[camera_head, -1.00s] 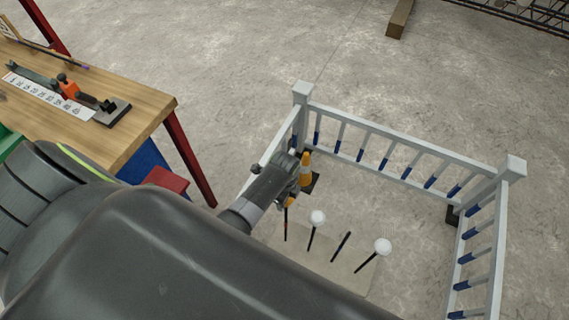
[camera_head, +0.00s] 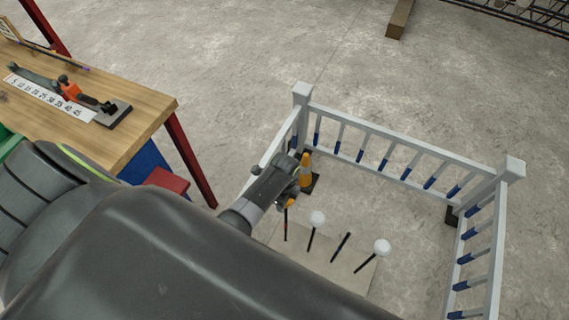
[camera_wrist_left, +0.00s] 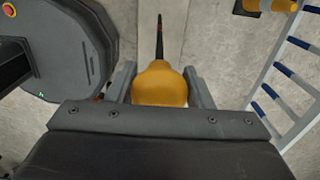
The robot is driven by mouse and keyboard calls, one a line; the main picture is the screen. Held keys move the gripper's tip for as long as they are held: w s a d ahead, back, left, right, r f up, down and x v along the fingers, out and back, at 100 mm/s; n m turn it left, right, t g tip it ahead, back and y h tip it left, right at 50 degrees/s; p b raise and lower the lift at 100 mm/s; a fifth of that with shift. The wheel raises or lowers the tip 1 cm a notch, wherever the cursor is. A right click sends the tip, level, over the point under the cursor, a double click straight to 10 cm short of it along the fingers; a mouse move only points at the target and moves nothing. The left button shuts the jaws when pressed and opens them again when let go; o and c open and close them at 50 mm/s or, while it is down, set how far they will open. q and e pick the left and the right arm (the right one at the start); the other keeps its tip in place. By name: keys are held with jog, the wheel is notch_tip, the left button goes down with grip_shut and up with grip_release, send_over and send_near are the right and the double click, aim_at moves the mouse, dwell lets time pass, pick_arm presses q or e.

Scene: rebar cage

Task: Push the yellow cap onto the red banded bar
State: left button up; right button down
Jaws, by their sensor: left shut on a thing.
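My left gripper (camera_head: 288,199) is shut on the yellow cap (camera_wrist_left: 160,86), a rounded cap held between both fingers in the wrist view. In the head view only a sliver of the cap (camera_head: 291,203) shows below the gripper. The red banded bar (camera_head: 286,226) stands upright just under the gripper and cap, with its top hidden. In the wrist view a dark bar (camera_wrist_left: 159,38) runs from behind the cap toward the top of the picture. I cannot tell whether the cap touches or sits on the bar. My right gripper is not in view.
Two bars with white caps (camera_head: 317,218) (camera_head: 382,247) and a bare bar (camera_head: 342,246) stand to the right on a pale slab (camera_head: 338,275). An orange cone (camera_head: 306,172) stands behind the gripper. A white railing (camera_head: 400,143) encloses the area. A wooden workbench (camera_head: 140,104) is at left.

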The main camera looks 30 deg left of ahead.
pick_arm(q)
jog(key=shift+p, duration=0.6)
dwell(0.7)
jog(key=shift+f+b, duration=1.85)
jog(key=shift+f, duration=0.7)
jog(key=o, duration=1)
jog(key=shift+r, duration=0.1)
notch_tip(320, 180, up, 17)
jog(key=p, duration=0.2)
jog(key=shift+r+p, duration=0.1)
jog(key=shift+p, duration=0.3)
